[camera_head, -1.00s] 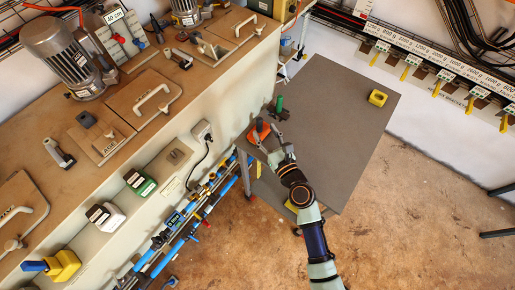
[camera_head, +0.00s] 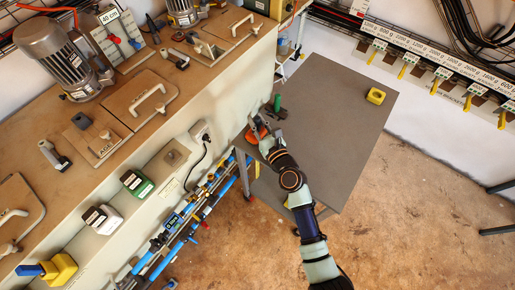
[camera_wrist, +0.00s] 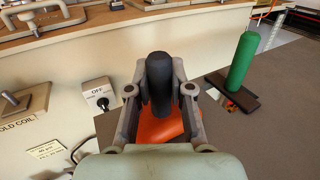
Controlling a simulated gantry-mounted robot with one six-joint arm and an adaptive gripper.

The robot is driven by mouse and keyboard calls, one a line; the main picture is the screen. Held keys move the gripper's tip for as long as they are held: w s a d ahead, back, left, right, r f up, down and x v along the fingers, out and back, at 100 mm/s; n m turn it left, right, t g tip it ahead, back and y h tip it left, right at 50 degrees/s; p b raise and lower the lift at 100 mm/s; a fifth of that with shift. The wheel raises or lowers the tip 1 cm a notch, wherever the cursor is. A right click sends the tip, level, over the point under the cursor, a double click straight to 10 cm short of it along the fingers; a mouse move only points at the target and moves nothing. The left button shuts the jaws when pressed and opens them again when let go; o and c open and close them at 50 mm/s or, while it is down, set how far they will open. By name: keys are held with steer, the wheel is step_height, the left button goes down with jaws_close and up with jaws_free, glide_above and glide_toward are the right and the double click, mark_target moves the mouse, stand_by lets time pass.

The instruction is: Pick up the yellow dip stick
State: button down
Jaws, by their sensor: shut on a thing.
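My gripper (camera_head: 258,132) is at the left edge of the grey table (camera_head: 340,125). In the wrist view my gripper (camera_wrist: 160,95) is shut around an upright black handle (camera_wrist: 160,80). An orange piece (camera_wrist: 160,125) shows below the handle, and the same orange (camera_head: 261,132) shows beside the fingers in the head view. A thin yellow strip (camera_head: 257,170) shows near the table's left edge; I cannot tell whether it is the yellow dip stick. Several yellow-ended pieces (camera_head: 401,72) hang along the labelled wall rail, apart from my gripper.
A green-handled tool (camera_head: 277,103) stands close to my gripper and also shows in the wrist view (camera_wrist: 242,62). A yellow block (camera_head: 376,96) lies at the table's right. The machine bench (camera_head: 150,120) with lids and motors runs along the left. The table's middle is clear.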

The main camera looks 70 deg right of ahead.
step_height(320, 180, up, 10)
steer(key=p, duration=0.9)
steer(key=shift+r, duration=0.1)
steer(key=c, duration=1.6)
jaws_free()
jaws_close()
step_height(320, 180, up, 36)
steer(key=p, duration=3.5)
steer(key=shift+p, duration=0.35)
steer(key=shift+r, duration=0.1)
